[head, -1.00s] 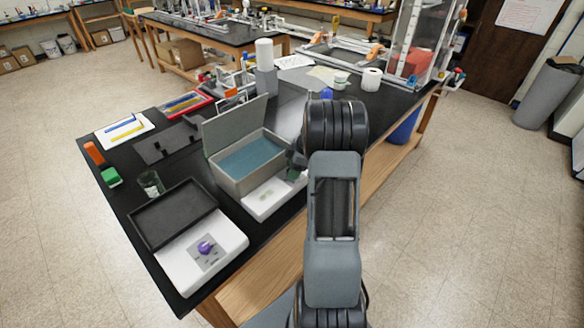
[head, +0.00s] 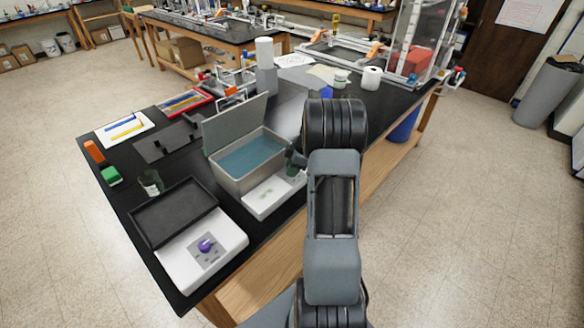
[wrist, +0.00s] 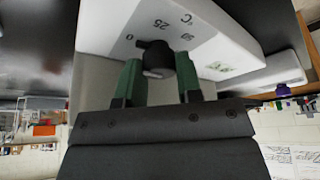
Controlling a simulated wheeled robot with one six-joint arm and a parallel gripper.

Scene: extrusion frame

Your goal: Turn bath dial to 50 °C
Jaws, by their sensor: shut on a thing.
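The water bath (head: 228,178) is a grey box with its lid raised and blue water inside. Its white front panel (head: 265,202) faces the bench's front edge. In the wrist view the black bath dial (wrist: 157,58) sits on this panel, with the marks 0, 25 and 50 °C around it. A small nub on the dial points toward the 0 side. My gripper (wrist: 160,75) has its green fingers on either side of the dial and is shut on it. In the head view my arm hides much of the gripper and the dial.
A white device with a purple knob (head: 206,245) and a dark plate (head: 175,212) stands left of the bath. A glass beaker (head: 150,183) is behind it. A grey cylinder (head: 265,65) stands behind the bath lid. Open floor lies to the right.

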